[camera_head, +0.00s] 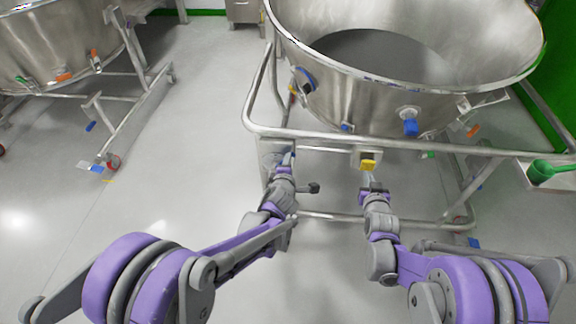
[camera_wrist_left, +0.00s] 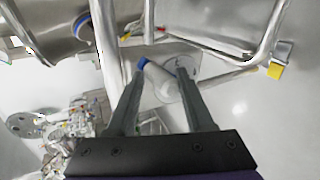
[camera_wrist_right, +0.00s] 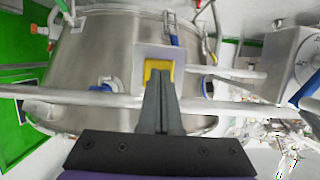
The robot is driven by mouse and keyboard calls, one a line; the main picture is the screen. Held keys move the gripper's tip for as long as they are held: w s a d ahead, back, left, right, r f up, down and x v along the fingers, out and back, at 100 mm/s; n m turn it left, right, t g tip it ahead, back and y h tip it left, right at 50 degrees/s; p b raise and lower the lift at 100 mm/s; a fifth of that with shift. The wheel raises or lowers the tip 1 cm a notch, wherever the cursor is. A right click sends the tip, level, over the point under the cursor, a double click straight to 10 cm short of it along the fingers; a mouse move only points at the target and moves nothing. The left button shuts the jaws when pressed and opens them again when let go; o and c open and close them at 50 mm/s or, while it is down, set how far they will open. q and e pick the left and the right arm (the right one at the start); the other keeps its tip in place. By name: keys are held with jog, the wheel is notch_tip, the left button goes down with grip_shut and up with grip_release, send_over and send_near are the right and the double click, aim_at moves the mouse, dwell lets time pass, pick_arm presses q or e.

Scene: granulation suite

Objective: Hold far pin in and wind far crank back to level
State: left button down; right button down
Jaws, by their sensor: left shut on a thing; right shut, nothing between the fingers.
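The yellow pin (camera_head: 368,164) sits in a light block under the vessel's front frame rail. It also shows in the right wrist view (camera_wrist_right: 158,64). My right gripper (camera_head: 371,179) is shut with nothing between its fingers. Its tips are at the pin's face; the view does not settle whether they touch or how deep the pin is. My left gripper (camera_wrist_left: 161,76) is shut on a pale cylindrical crank handle (camera_wrist_left: 160,84) with a blue end. A round grey disc (camera_wrist_left: 185,68) lies behind the handle. In the head view my left gripper (camera_head: 288,158) mostly hides the crank.
A steel vessel (camera_head: 350,90) on a tubular frame (camera_head: 330,141) stands ahead. Blue and orange fittings stick out of its wall. A green scoop (camera_head: 548,171) lies on a tray at right. A second vessel (camera_head: 60,50) stands at left. Floor between is clear.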

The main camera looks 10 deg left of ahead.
pick_arm(q)
jog(key=shift+w+d+r, duration=0.15)
jog(key=shift+d, duration=0.05)
pick_arm(e)
jog(key=s, duration=0.6)
dwell(0.4)
pick_arm(q)
jog(key=shift+c, duration=2.4)
grip_release()
jog(key=shift+s, duration=0.55)
jog(key=s, duration=0.9)
pick_arm(e)
jog(key=shift+f, duration=0.1)
pick_arm(q)
jog(key=shift+a, duration=0.15)
